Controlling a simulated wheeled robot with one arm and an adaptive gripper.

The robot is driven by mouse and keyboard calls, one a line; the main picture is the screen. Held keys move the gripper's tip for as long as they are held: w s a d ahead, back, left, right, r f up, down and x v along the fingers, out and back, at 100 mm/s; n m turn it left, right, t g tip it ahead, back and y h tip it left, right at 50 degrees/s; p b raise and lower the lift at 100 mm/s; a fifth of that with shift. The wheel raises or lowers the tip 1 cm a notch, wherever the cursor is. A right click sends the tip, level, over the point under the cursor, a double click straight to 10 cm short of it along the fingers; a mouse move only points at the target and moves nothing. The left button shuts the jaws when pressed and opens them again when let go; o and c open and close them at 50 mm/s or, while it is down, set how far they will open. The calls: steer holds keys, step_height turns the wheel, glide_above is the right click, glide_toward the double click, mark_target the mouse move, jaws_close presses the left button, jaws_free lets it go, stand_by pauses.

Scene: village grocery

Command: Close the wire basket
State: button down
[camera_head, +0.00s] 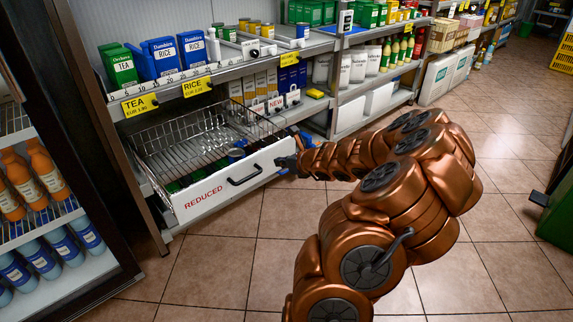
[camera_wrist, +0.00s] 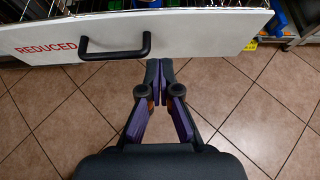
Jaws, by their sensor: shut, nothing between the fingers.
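The wire basket (camera_head: 178,141) is a pull-out drawer of metal wire under the shelf with the TEA and RICE tags. It stands pulled out, with its white front panel (camera_head: 205,200) marked REDUCED and a black bar handle (camera_head: 244,176). The panel also shows across the top of the wrist view (camera_wrist: 205,30), with the handle (camera_wrist: 114,50) left of centre. My gripper (camera_head: 281,162) is at the panel's right end. In the wrist view my gripper (camera_wrist: 159,62) is shut and empty, its tips close to the panel's lower edge, right of the handle. I cannot tell if they touch.
A fridge with orange bottles (camera_head: 47,172) and blue-labelled bottles (camera_head: 41,260) stands at the left. Shelves with boxes (camera_head: 161,58) and cans rise above the basket. A green object (camera_head: 558,215) is at the right edge. The tiled floor (camera_head: 245,240) before the basket is clear.

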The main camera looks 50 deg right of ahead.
mark_target(259, 156)
steer(key=x, duration=0.2)
steer(key=b+x, duration=0.1)
steer(key=x, duration=0.1)
steer(key=b+x, duration=0.1)
steer(key=x, duration=0.2)
steer(key=shift+w+r, duration=0.1)
steer(key=shift+r, duration=0.25)
steer(key=shift+w+d, duration=0.1)
steer(key=shift+w, duration=0.55)
steer(key=shift+w+r, duration=0.15)
steer(key=shift+w, duration=0.3)
